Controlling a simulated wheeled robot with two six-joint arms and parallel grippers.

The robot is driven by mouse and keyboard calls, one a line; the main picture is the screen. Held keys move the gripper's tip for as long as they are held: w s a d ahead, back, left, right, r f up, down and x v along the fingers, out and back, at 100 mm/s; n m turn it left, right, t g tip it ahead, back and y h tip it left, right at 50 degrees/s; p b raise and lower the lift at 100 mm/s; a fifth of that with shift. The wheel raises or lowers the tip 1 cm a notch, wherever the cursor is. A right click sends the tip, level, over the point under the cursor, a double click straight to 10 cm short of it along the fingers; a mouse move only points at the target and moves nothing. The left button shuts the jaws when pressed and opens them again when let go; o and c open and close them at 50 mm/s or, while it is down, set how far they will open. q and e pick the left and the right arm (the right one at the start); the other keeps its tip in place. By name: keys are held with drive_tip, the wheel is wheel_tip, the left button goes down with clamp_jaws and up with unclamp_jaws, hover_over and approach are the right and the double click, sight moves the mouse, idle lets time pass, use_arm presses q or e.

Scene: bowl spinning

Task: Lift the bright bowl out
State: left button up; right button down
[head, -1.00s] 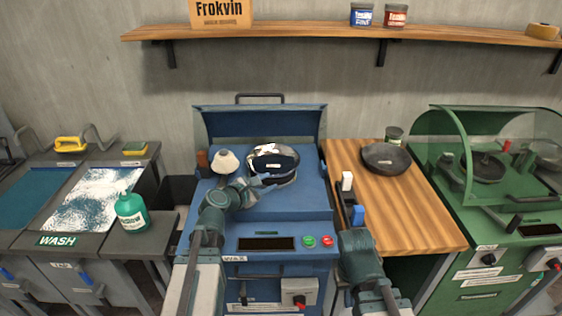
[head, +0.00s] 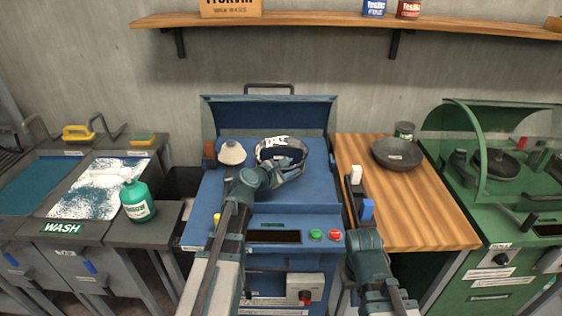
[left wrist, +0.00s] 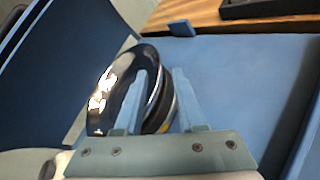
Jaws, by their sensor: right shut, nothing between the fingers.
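A shiny dark bowl (head: 272,156) with bright reflections stands tilted on the blue wax machine (head: 210,205), below its raised lid. It also shows in the left wrist view (left wrist: 110,92), its glossy inside facing left. My left gripper (head: 292,170) is at the bowl's right front side. In the left wrist view, the fingers of my left gripper (left wrist: 164,85) are apart, one in front of the bowl's inside and one beyond its outer side, with the rim between them. Contact cannot be made out.
The raised lid (head: 225,120) is behind. A wooden table (head: 425,215) on the right carries a dark pan (head: 397,153) and a black holder with white and blue blocks. A green bottle (head: 137,202) stands at left.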

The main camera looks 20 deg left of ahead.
sight(298, 164)
use_arm(q)
drive_tip(key=b+x, duration=0.2)
drive_tip(key=x, duration=0.3)
drive_tip(key=shift+w+a+f, duration=0.15)
clamp_jaws()
idle(1.3)
